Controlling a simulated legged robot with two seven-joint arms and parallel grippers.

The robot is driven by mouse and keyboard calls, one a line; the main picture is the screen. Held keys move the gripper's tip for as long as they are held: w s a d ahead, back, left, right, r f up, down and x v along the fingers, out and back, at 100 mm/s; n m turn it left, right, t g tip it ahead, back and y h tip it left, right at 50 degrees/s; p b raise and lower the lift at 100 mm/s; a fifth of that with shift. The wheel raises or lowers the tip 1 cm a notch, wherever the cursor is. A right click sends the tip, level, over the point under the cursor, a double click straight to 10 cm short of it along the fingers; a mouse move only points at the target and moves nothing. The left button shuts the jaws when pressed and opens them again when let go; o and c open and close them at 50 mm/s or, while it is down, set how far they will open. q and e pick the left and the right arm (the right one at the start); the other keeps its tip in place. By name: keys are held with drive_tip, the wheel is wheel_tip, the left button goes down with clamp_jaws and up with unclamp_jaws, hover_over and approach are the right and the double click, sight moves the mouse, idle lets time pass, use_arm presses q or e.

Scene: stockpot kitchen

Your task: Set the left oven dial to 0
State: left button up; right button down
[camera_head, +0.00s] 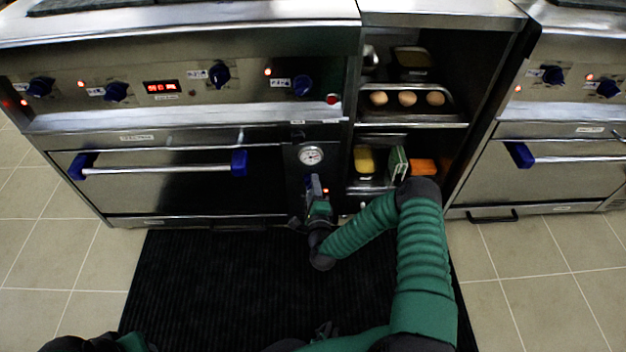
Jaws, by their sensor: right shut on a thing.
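The left oven (215,200) has a narrow panel at its right end with a round white gauge (311,155). Just below the gauge is a blue dial (309,181), mostly hidden by my right gripper. My right gripper (315,190) reaches up to this panel from below and is shut on the dial. The dial's pointer and markings are too small and covered to read. A small red light (326,190) glows beside it. My left gripper cannot be made out; only dark and green parts of my body show along the bottom edge.
Several blue knobs (219,74) line the upper panel around a red display (161,87). An open shelf unit (408,125) with eggs and food items stands to the right, then a second oven (560,180). A black mat (210,280) covers the floor in front.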

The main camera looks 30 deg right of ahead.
drive_tip(key=shift+w+a+f+m+h+p, duration=0.15)
drive_tip(key=shift+m+h+p, duration=0.4)
drive_tip(key=shift+m, duration=4.8)
drive_tip(key=shift+s+a+f+m+h+p, duration=0.15)
drive_tip(key=shift+m+h+p, duration=0.45)
drive_tip(key=shift+m, duration=4.8)
drive_tip(key=shift+w+a+f+m+h+p, duration=0.2)
drive_tip(key=shift+m+p, duration=0.65)
drive_tip(key=shift+m, duration=4.5)
drive_tip(key=shift+s, duration=0.1)
